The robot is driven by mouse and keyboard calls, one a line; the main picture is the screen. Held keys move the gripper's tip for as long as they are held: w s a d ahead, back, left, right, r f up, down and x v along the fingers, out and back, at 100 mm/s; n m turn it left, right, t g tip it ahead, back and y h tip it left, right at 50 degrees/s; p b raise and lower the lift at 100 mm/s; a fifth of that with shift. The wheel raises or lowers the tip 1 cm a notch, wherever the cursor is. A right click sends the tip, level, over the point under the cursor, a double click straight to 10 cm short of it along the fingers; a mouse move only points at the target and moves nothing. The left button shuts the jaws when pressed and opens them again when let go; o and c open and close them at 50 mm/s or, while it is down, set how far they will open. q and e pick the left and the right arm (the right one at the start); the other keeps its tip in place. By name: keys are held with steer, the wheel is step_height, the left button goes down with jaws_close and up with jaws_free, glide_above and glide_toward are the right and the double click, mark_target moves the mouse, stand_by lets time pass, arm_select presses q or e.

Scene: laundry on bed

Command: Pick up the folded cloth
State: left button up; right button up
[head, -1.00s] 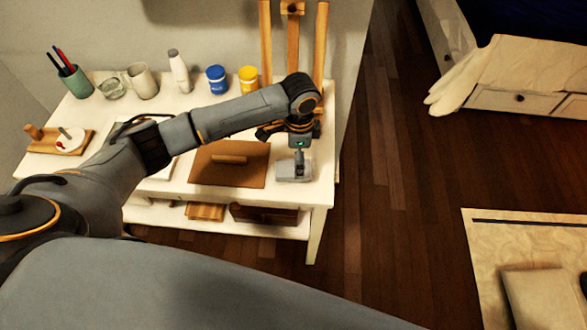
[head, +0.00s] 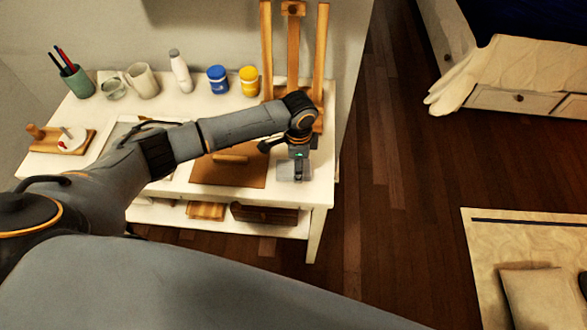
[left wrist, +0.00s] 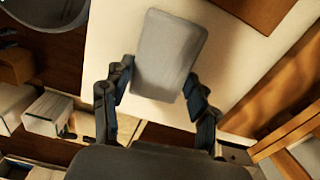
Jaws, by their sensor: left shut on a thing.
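The folded cloth (head: 285,171) is a small grey rectangle at the front right of the white table in the head view. My left gripper (head: 299,172) points down onto it from above. In the left wrist view the cloth (left wrist: 168,48) lies between the two dark fingers of my left gripper (left wrist: 157,82), which is shut on it. The cloth's near part is partly hidden by the gripper. I cannot tell whether it is clear of the tabletop. My right gripper is not in view.
A brown board (head: 213,174) lies left of the cloth on the white table (head: 320,185). A wooden easel (head: 293,50), a yellow jar (head: 249,81) and a blue jar (head: 217,80) stand behind. Open wooden floor (head: 385,200) lies to the right.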

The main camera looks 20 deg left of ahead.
arm_select(q)
steer(key=shift+s+f, duration=0.1)
steer(key=shift+r, duration=0.45)
steer(key=s+a+r+b, duration=0.1)
steer(key=s+a+r, duration=0.3)
steer(key=s+r, duration=0.8)
steer(key=shift+s+a, duration=0.15)
steer(key=shift+s, duration=0.45)
steer(key=shift+r, duration=0.1)
